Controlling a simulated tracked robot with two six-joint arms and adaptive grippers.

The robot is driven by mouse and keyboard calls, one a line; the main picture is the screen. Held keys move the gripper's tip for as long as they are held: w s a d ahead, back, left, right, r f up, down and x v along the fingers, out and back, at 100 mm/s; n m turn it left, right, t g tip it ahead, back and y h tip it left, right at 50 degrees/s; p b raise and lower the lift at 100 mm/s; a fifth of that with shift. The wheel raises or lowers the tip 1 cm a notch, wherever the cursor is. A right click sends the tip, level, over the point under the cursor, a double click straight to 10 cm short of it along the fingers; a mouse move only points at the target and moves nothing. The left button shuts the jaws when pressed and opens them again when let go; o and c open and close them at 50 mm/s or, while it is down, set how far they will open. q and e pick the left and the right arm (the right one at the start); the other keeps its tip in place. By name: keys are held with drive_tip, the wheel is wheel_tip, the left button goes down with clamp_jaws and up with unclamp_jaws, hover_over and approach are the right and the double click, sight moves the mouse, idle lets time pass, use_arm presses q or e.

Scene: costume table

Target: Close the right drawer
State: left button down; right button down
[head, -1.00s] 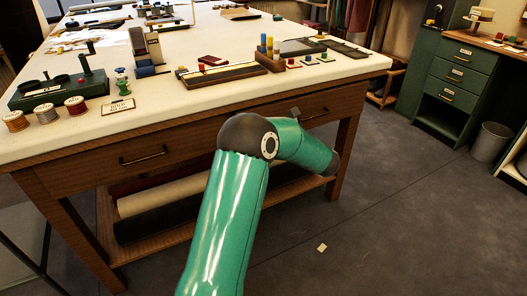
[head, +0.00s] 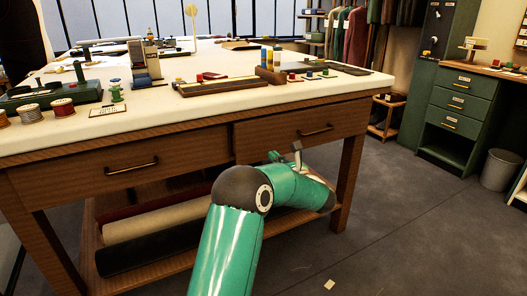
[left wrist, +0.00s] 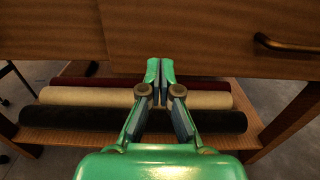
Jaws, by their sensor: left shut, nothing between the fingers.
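The right drawer (head: 345,121) is a brown wooden front with a dark metal handle (head: 315,131), under the table top. Its left edge stands slightly forward of the neighbouring wood, so it looks a little open. In the left wrist view the drawer (left wrist: 215,40) fills the upper right, with its handle (left wrist: 285,46) at the right edge. My left gripper (head: 274,156) is shut and empty, at the drawer's lower edge, left of the handle. In the left wrist view its green fingertips (left wrist: 160,66) are together before the drawer front; I cannot tell whether they touch it. My right gripper is not in view.
The left drawer (head: 80,175) looks flush. Fabric rolls (head: 150,226) lie on the shelf below. Thread spools (head: 62,108) and a wooden tray (head: 225,87) stand on the table top. A green cabinet (head: 452,118) and a bin (head: 500,170) are at right; open floor lies between.

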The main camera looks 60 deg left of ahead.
sight(260, 143)
use_arm(q)
drive_tip(key=a+b, duration=0.1)
drive_tip(key=a, duration=0.6)
drive_tip(key=shift+a, duration=0.35)
drive_tip(key=shift+a, duration=0.1)
drive_tip(key=a+p, duration=0.2)
drive_tip(key=a, duration=0.2)
drive_tip(key=shift+a, duration=0.35)
drive_tip(key=shift+r, duration=0.3)
